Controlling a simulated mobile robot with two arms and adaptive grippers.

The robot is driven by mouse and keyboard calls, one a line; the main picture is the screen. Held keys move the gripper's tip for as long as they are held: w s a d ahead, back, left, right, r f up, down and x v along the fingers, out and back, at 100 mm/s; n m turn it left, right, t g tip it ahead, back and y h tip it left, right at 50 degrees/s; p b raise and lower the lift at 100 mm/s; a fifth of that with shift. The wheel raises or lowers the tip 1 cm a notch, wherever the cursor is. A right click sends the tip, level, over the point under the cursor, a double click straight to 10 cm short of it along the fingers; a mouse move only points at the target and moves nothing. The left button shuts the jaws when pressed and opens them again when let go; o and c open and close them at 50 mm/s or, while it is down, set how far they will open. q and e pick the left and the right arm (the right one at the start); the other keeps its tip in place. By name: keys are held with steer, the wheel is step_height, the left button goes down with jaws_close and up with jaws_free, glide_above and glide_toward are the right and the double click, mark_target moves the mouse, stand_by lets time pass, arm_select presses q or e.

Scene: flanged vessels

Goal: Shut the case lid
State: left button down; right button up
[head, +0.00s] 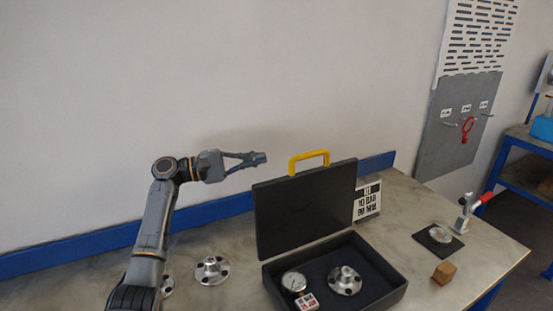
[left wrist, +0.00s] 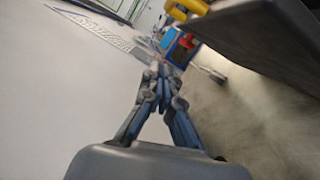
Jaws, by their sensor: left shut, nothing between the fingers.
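The black case (head: 385,291) stands on the bench with its lid (head: 305,210) raised about upright at the back. A yellow handle (head: 309,158) sits on the lid's top edge. Inside the case lie a round gauge (head: 293,282), a small red and white tag (head: 307,302) and a flanged metal part (head: 344,281). My left gripper (head: 262,158) is shut and empty, to the left of the handle and apart from it. In the left wrist view, the shut fingers (left wrist: 160,72) show with the dark lid (left wrist: 270,38) at the upper right. My right gripper is not in view.
A flange (head: 212,269) lies on the bench left of the case. A label card (head: 367,201) stands behind the lid's right side. A wooden block (head: 444,272), a dark plate (head: 438,240) and a red-handled clamp (head: 466,212) are at the right. The wall is close behind.

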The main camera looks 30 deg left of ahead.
mark_target(299, 155)
arm_select(q)
steer(key=w+d+p, duration=0.1)
steer(key=d+p, duration=0.1)
steer(key=d, duration=0.1)
steer(key=w+d+r+p, duration=0.1)
steer(key=w+d+p, duration=0.1)
steer(key=d, duration=0.1)
steer(key=w+d+r+p, duration=0.1)
steer(key=d, duration=0.3)
steer(key=shift+w+r+p, duration=0.1)
steer(key=shift+w+p, duration=0.05)
steer(key=shift+p, duration=0.25)
